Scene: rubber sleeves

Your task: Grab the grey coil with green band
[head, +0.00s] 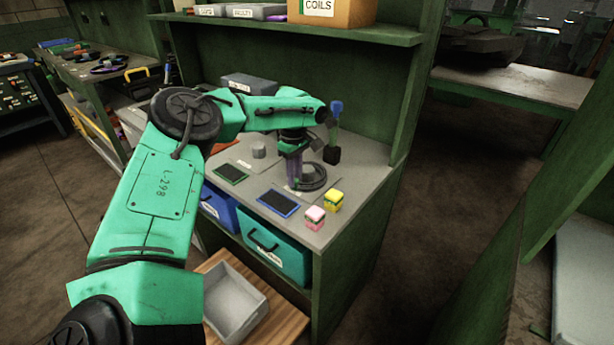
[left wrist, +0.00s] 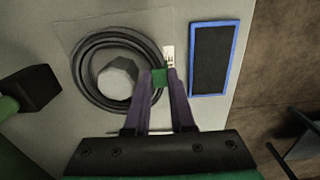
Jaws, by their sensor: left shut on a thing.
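The dark grey coil (head: 316,182) lies on the bench top, and in the left wrist view the coil (left wrist: 82,82) rings a pale grey many-sided piece (left wrist: 118,76). Its green band (left wrist: 159,78) shows on the side facing my gripper. My left gripper (head: 293,181) points down at the coil's left side in the head view. In the left wrist view its purple fingers (left wrist: 165,82) are closed on the coil at the green band. The coil appears to rest flat. My right gripper is out of view.
A blue-framed dark panel (head: 279,203) and a green-framed one (head: 232,173) lie nearby. A pink block (head: 315,218) and a yellow block (head: 333,200) sit near the front corner. A shelf (head: 385,34) overhangs the bench.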

